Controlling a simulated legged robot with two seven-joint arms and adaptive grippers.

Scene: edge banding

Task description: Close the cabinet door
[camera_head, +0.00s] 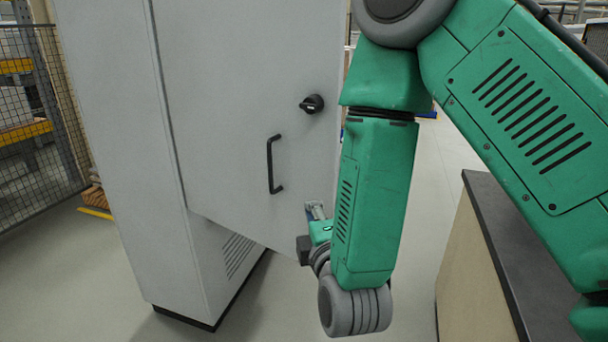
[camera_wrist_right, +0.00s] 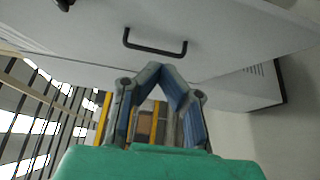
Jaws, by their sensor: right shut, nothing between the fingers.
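The cabinet door (camera_head: 235,110) is a tall light grey panel, standing ajar, its lower edge jutting out from the grey cabinet body (camera_head: 105,120). It carries a black bar handle (camera_head: 272,165) and a black knob (camera_head: 312,104). My right gripper (camera_head: 316,210) is near the door's lower right edge, below and right of the handle, partly hidden by my green arm. In the right wrist view, the gripper's fingers (camera_wrist_right: 165,72) meet at the tips, shut and empty. The door (camera_wrist_right: 220,35) and handle (camera_wrist_right: 154,46) lie beyond them. I cannot tell whether the fingertips touch the door. My left gripper is not in view.
A dark-topped counter (camera_head: 515,250) stands at the right, close to my right arm. A mesh fence (camera_head: 40,110) with shelving behind it is at the left. The grey floor (camera_head: 290,300) in front of the cabinet is clear.

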